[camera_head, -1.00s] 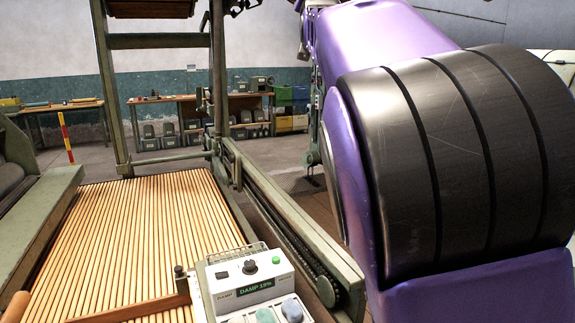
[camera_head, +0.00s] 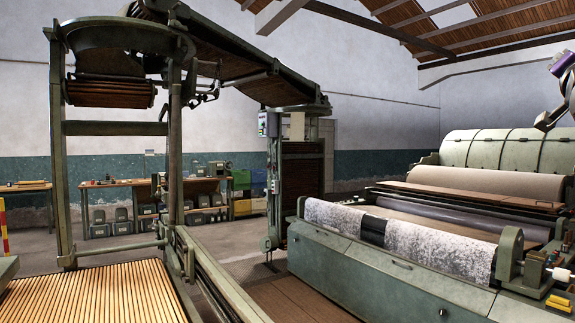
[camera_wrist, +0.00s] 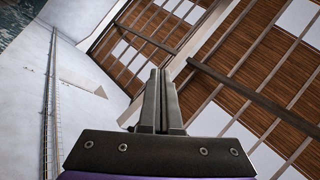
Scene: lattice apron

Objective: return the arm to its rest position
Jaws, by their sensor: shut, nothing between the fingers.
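My gripper (camera_wrist: 161,75) shows in the wrist view, with its two dark fingers together and nothing between them. It points up toward the wooden roof and skylights. In the head view, a small purple and dark part of my arm (camera_head: 562,75) shows at the upper right edge. Nothing touches the gripper in the wrist view.
A slatted wooden lattice apron (camera_head: 95,295) lies at the lower left under a green frame. A large machine with rollers (camera_head: 400,235) fills the right. Benches with bins (camera_head: 130,205) stand along the back wall. Grey floor shows between them.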

